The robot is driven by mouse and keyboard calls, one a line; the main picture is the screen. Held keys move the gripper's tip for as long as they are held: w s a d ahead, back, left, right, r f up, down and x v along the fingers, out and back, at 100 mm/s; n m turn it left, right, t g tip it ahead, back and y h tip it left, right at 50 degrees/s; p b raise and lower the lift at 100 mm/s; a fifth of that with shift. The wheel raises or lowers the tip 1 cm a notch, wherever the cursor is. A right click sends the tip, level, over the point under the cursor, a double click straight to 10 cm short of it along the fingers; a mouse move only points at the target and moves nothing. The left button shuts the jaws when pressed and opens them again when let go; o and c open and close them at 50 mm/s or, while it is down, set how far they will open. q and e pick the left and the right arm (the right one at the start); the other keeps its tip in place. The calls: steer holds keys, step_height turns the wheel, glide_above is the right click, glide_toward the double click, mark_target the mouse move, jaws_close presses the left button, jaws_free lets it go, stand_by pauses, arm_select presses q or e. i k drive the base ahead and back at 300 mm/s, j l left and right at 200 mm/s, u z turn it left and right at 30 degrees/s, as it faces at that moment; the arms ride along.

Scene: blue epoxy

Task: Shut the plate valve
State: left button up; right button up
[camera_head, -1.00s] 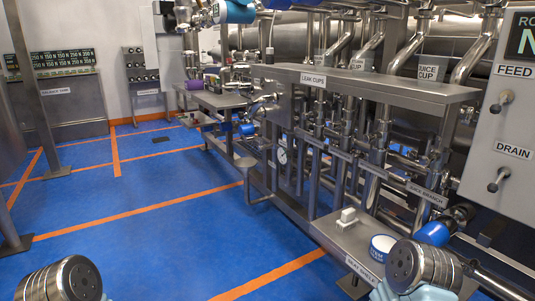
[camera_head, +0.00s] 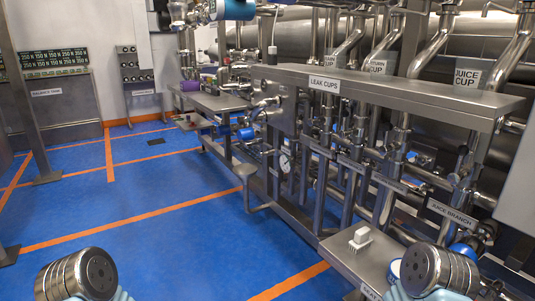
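No label reading "plate valve" is legible, so I cannot tell which fitting it is. Several valves and pipes sit on the steel skid under the shelf (camera_head: 400,88) labelled LEAK CUPS. A blue round part (camera_head: 246,133) is on the pipework at the skid's left end. A dark valve-like fitting with a blue part (camera_head: 463,249) is at the lower right by the JUICE BRANCH label (camera_head: 452,213). Neither gripper is in view. Only metal, cylinder-shaped parts of my two arms show at the bottom left and bottom right.
A steel bench (camera_head: 350,262) at the lower right holds a white brush-like block (camera_head: 360,238) and a blue-and-white roll, partly hidden by my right arm. A small side table (camera_head: 213,101) stands farther back. The blue floor (camera_head: 150,235) with orange lines is clear on the left.

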mark_target(262, 155)
steer(key=i+j+z, duration=0.25)
steer(key=i+j, duration=1.5)
steer(key=i, duration=0.15)
